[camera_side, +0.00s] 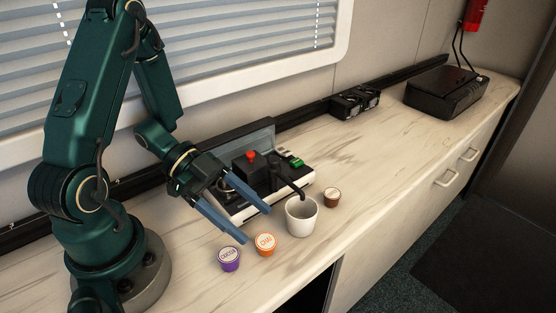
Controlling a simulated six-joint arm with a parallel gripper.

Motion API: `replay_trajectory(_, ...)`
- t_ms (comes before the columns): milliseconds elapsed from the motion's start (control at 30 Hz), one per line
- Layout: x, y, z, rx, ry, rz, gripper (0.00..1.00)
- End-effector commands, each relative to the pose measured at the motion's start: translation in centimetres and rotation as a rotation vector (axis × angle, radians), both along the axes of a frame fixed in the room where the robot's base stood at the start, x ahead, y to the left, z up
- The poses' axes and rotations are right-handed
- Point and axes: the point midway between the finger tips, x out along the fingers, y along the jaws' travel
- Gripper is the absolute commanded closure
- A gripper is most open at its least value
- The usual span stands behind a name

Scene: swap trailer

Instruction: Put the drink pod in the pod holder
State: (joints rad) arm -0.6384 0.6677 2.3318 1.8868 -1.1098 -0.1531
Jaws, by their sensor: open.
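Three small drink pods stand upright on the counter: a purple pod (230,259), an orange pod (265,245) and a brown pod (332,197). My gripper (257,225) is open, with its two blue fingers apart and nothing visible between them. Its fingertips point down and right, just above and behind the orange and purple pods in the picture. A black and white drink machine (275,178) with a red knob and a green part stands behind my gripper.
A white cup (301,218) stands below the machine's black spout, between the orange and brown pods. A black two-dial device (355,102) and a black box (446,92) sit farther back. The counter (400,150) is clear right of the brown pod; its front edge lies close to the cup.

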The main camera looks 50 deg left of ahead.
Motion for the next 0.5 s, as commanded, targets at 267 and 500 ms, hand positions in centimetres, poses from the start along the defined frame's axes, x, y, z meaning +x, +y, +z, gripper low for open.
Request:
replay_trajectory(267,0.0,0.0,3.1,0.003,-0.005,-0.002,0.25)
replay_trajectory(500,0.0,0.0,4.5,0.000,-0.001,-0.002,0.19)
